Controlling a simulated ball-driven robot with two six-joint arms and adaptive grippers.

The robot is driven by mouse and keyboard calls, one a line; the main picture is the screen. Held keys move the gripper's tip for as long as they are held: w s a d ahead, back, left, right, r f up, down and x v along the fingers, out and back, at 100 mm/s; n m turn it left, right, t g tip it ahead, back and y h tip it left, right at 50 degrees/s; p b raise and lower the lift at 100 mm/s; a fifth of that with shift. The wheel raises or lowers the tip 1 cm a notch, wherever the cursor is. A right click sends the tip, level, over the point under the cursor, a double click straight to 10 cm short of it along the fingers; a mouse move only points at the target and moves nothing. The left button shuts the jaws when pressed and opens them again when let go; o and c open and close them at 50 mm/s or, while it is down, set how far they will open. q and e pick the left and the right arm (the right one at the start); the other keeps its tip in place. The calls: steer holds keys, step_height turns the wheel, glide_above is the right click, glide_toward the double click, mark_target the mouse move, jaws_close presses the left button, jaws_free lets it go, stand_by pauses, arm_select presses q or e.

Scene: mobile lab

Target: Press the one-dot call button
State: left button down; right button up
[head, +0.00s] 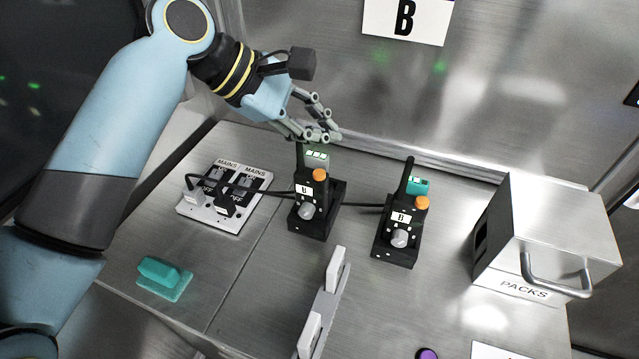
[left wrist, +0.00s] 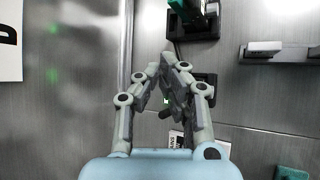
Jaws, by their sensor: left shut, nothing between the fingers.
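A round purple button (head: 427,354) shows at the bottom edge of the head view, partly cut off. I see no dot marking on it and cannot tell whether it is the one-dot call button. My left gripper (head: 330,136) is shut and empty, in the air above and behind the left black handset. In the left wrist view its fingertips (left wrist: 172,62) come together, with the bench below. The purple button is far from it, toward the front right. My right gripper is not in view.
Two black handsets with orange knobs, the left (head: 312,205) and the right (head: 398,235), stand in holders. A cabled mains panel (head: 212,208), teal block (head: 163,277), grey bar with pale blocks (head: 325,300) and PACKS box (head: 548,235) surround them. A B sign (head: 385,14) hangs behind.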

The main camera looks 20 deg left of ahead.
mark_target(320, 177)
arm_select(q)
step_height(320, 177, down, 3)
steer(key=b, duration=0.3)
steer(key=shift+f+b, duration=0.15)
steer(key=shift+b, duration=0.25)
steer(key=shift+f, duration=1.1)
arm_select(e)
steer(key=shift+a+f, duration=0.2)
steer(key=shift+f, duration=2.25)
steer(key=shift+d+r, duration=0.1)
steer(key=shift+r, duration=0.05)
arm_select(q)
steer(key=shift+f+p, duration=0.25)
steer(key=shift+p, duration=0.2)
steer(key=shift+f, duration=0.15)
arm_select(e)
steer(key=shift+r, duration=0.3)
